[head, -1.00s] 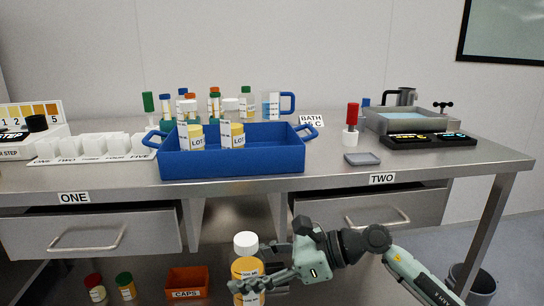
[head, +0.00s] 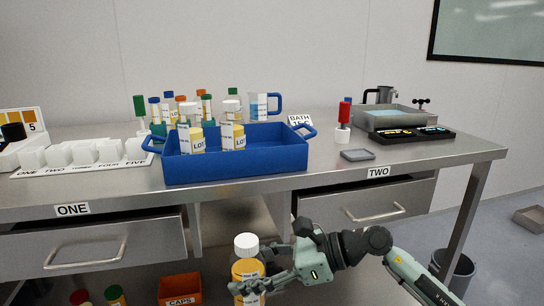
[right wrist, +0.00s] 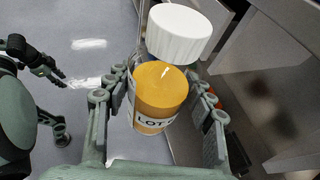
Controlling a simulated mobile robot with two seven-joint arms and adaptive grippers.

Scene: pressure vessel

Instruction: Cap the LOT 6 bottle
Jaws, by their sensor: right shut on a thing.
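My right gripper (head: 262,280) is shut on a bottle with amber contents (head: 247,268), below the bench front. The bottle stands upright between the fingers in the right wrist view (right wrist: 160,100). Its label shows "LOT" and a partly cut-off character I cannot read surely. A white ribbed cap (right wrist: 180,32) is above the amber part, at the bottle's top; I cannot tell whether it is screwed down. Two similar bottles (head: 190,141) (head: 232,138) with white tops stand in the blue tray (head: 240,165). Dark parts, likely my left gripper (right wrist: 48,68), show at the left edge of the wrist view.
The steel bench (head: 330,172) has drawers ONE (head: 92,255) and TWO (head: 370,210). An orange CAPS bin (head: 180,288) is on the lower shelf. A waste bin (head: 458,275) is on the floor.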

